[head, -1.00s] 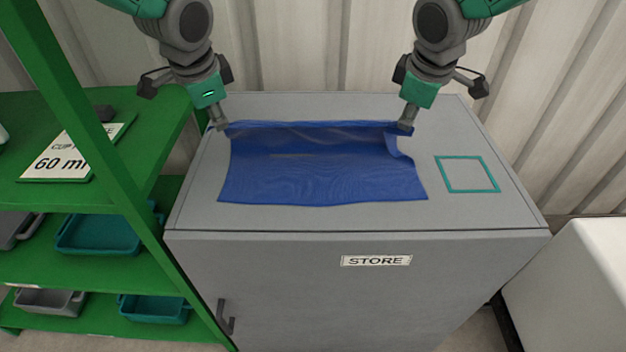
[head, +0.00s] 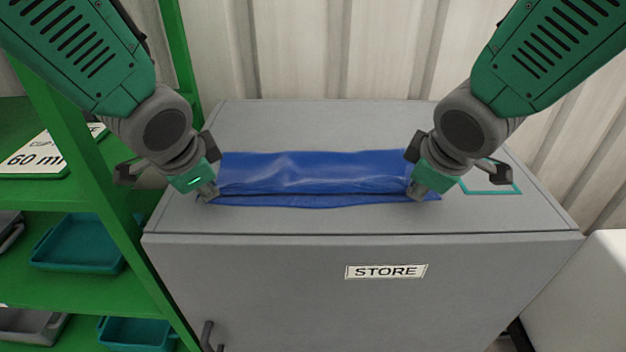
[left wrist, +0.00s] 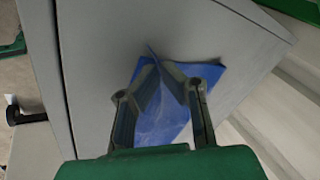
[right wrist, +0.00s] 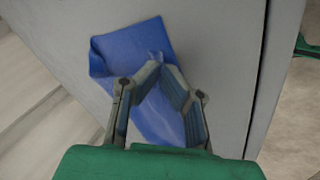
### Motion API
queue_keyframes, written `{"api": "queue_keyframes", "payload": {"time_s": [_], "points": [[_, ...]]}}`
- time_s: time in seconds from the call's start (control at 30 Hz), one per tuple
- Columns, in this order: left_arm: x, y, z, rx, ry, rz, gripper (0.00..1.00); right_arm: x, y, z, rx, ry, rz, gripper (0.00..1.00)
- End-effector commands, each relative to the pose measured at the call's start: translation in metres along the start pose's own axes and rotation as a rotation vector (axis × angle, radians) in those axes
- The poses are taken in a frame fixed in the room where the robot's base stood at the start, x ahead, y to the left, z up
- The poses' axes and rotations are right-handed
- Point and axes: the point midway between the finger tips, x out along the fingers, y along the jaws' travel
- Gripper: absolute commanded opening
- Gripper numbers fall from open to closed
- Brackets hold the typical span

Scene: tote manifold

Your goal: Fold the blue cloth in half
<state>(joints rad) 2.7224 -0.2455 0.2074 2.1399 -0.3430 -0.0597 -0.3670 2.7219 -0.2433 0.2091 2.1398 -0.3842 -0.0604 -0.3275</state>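The blue cloth (head: 312,172) lies folded over on the grey cabinet top, as a wide band with its far layer brought toward the front. A thin strip of the lower layer shows along the front edge. My left gripper (head: 209,194) is at the front left corner, its fingers closed on the cloth's edge; the pinched cloth (left wrist: 168,125) also shows in the left wrist view. My right gripper (head: 416,193) is at the front right corner, its fingers closed on a small tuft of cloth, and the cloth (right wrist: 135,48) spreads beyond them in the right wrist view.
The grey cabinet (head: 330,222) has a STORE label on its front. A teal square outline (head: 490,191) on its top is partly hidden by my right gripper. A green shelf (head: 95,195) with trays stands at left. A corrugated wall (head: 320,50) rises behind. The cabinet top behind the cloth is clear.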

Motion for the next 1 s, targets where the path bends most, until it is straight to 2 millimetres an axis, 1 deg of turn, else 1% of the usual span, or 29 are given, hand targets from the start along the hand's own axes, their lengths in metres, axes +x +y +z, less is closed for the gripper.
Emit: {"api": "queue_keyframes", "payload": {"time_s": [0.03, 0.1, 0.13, 0.17, 0.2, 0.57, 0.67, 0.77, 1.0], "points": [[0.000, -0.001, 0.003, -0.003, -0.008, -0.001, 0.00, 0.000, 0.001, 0.003, 0.003, -0.008, 0.001, 0.00], [0.000, -0.001, 0.003, -0.003, -0.008, 0.000, 0.00, 0.000, 0.001, 0.003, 0.003, -0.008, 0.001, 0.00], [0.000, -0.001, 0.003, -0.003, -0.008, 0.000, 0.13, 0.000, 0.001, 0.003, 0.003, -0.009, 0.001, 0.13], [0.000, -0.001, 0.003, -0.003, -0.008, 0.000, 0.24, 0.000, 0.001, 0.003, 0.003, -0.009, 0.001, 0.24], [0.000, -0.001, 0.003, -0.002, -0.007, 0.000, 0.38, 0.000, 0.001, 0.003, 0.003, -0.008, 0.000, 0.38], [0.001, 0.000, 0.001, 0.000, -0.004, 0.002, 0.38, 0.001, 0.000, 0.001, 0.001, -0.004, -0.002, 0.38], [-0.003, -0.001, 0.000, 0.000, -0.002, 0.001, 0.38, -0.003, 0.001, 0.000, 0.001, -0.002, -0.001, 0.38], [-0.016, -0.004, -0.002, 0.000, 0.001, -0.001, 0.38, -0.016, 0.004, -0.002, 0.003, 0.001, 0.001, 0.38], [-0.055, -0.007, -0.004, 0.000, 0.002, -0.001, 0.38, -0.055, 0.007, -0.004, 0.001, 0.002, 0.002, 0.38]]}}
